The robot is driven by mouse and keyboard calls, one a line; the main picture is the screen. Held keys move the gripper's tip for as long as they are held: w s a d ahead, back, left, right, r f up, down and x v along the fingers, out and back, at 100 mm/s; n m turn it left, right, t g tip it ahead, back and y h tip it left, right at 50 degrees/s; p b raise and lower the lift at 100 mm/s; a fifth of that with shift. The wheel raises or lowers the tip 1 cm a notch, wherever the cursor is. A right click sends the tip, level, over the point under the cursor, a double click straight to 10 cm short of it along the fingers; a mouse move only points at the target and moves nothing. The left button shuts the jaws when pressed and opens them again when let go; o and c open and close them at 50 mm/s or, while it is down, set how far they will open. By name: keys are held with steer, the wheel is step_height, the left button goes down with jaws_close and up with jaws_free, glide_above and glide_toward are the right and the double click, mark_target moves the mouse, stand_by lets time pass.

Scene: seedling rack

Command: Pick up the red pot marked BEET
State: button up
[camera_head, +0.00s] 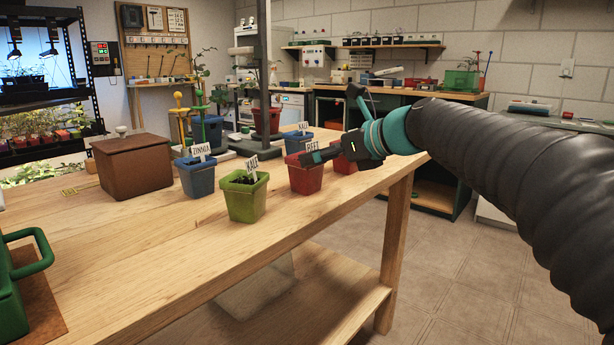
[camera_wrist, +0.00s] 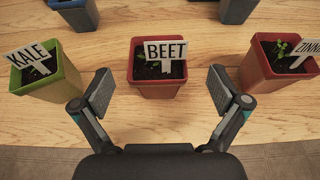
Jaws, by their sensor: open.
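The red pot marked BEET (camera_wrist: 158,80) stands upright on the wooden table, with dark soil, a small seedling and a white label. It is also in the head view (camera_head: 306,180). My gripper (camera_wrist: 161,92) is open and empty. In the wrist view its two fingers sit left and right of the BEET pot's near part, with a gap on each side. In the head view my gripper (camera_head: 322,155) appears at the BEET pot's right, near rim height, and covers part of that side. I see no contact.
A green pot marked KALE (camera_wrist: 47,78) stands left of the BEET pot in the wrist view, and a red pot marked ZINNIA (camera_wrist: 280,72) right. Blue pots (camera_wrist: 75,14) stand beyond. A brown box (camera_head: 134,170) and green container (camera_head: 12,285) are at left. The table front is clear.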

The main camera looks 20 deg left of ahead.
steer(key=x, duration=0.4)
steer(key=shift+s+a+f+b, duration=0.1)
steer(key=shift+a+f+b, duration=0.2)
steer(key=shift+f, duration=0.05)
steer(key=shift+c, duration=0.3)
steer(key=c, duration=1.3)
steer(key=shift+o, duration=0.2)
steer(key=shift+r, duration=0.1)
